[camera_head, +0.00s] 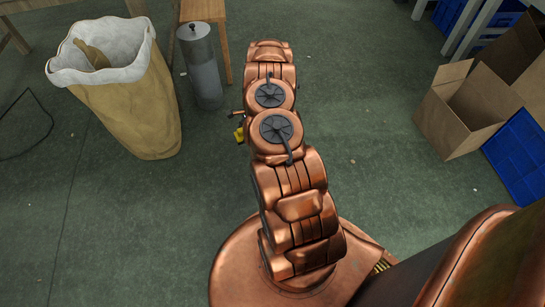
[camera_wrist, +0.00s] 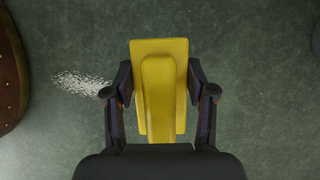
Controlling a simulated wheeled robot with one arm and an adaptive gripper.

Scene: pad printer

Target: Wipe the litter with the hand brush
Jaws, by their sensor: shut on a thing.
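The hand brush (camera_wrist: 159,85) is yellow and sits between the two dark fingers of my gripper (camera_wrist: 160,92) in the wrist view. The fingers are shut on its sides. Its bristles are not visible from above. The litter (camera_wrist: 80,84) is a small patch of white bits on the green floor, left of the gripper in the wrist view and apart from the brush. In the head view, a small yellow piece (camera_head: 239,135), likely part of the brush, shows left of my copper arm. The arm hides the gripper there, and I cannot make out the litter patch.
A tan sack bin (camera_head: 130,105) with a white liner and a grey cylinder (camera_head: 203,70) stand at the left. An open cardboard box (camera_head: 460,115) and a blue crate (camera_head: 520,160) are at the right. The floor between them is mostly clear.

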